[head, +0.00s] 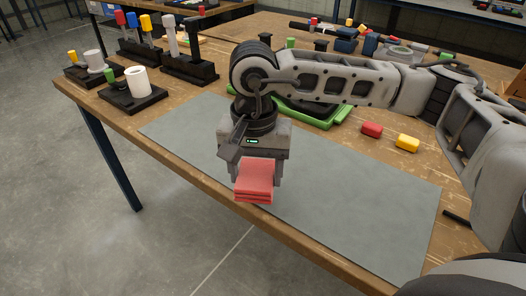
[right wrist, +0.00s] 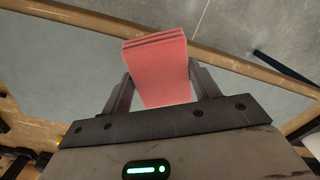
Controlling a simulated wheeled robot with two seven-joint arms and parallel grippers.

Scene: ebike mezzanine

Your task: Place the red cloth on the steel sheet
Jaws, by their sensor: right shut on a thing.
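The red cloth (head: 254,184) is a folded, layered pad. My right gripper (head: 256,180) is shut on it, and the cloth sticks out past the fingers, over the front part of the steel sheet in the head view. The cloth (right wrist: 160,70) also shows between the two fingers (right wrist: 160,88) in the right wrist view. The steel sheet (head: 345,215) is a flat grey sheet on the wooden table. I cannot tell for sure whether the cloth touches the sheet; no clear contact shows. My left gripper is not in view.
A red block (head: 372,130) and a yellow block (head: 407,144) lie behind the sheet. A green-edged tray (head: 318,122) is partly hidden by my right arm. Black stands with a white cylinder (head: 138,81) and tools are at the back left. The table's front edge (head: 185,183) is close to the sheet.

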